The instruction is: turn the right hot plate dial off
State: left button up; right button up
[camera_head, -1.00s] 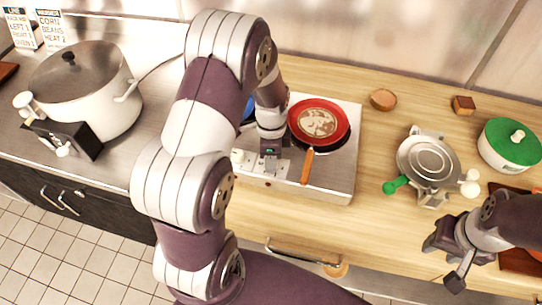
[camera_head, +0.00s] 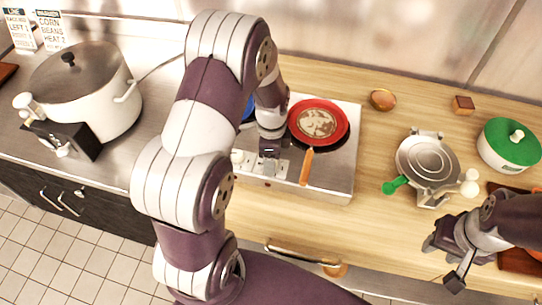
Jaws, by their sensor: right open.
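The hot plate (camera_head: 341,184) is a white and steel unit on the wooden counter. A red pan (camera_head: 338,110) with brown contents and an orange handle sits on its right burner. A pale dial (camera_head: 238,157) shows at the left of its front panel. The right dial (camera_head: 282,170) is small and partly hidden, and its setting is too small to read. My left gripper (camera_head: 270,150) is over the front panel, close to the dials; its fingers are too small and hidden to judge. My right gripper (camera_head: 449,262) is open and empty at the counter's front right, away from the hot plate.
A large white pot (camera_head: 110,110) stands at the left. A round press with a green handle (camera_head: 428,160) and a green-lidded pot (camera_head: 510,148) stand at the right. A blue pan edge (camera_head: 249,108) shows behind my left arm. A drawer handle (camera_head: 300,254) is below the counter.

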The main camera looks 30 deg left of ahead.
pick_arm(q)
jog(key=r, duration=0.3)
jog(key=r+b, duration=0.1)
jog(key=r, duration=0.5)
jog(key=shift+w+a+b, duration=0.15)
jog(key=shift+w+b, duration=0.15)
jog(key=shift+w, duration=0.05)
notch_tip(320, 180, up, 4)
jog(key=shift+w+f+p, duration=0.1)
jog(key=shift+f+p, duration=0.05)
jog(key=shift+p, duration=0.25)
jog(key=s+d+f+n+t, duration=0.1)
jog(key=s+d+n, duration=0.2)
jog(key=s+n, duration=0.2)
jog(key=s+d+f+n+t, duration=0.1)
jog(key=s+d+f+n, duration=0.1)
jog(key=s+n, duration=0.3)
jog(key=n, duration=0.3)
jog(key=shift+d+f, duration=0.3)
jog(key=shift+d, duration=0.1)
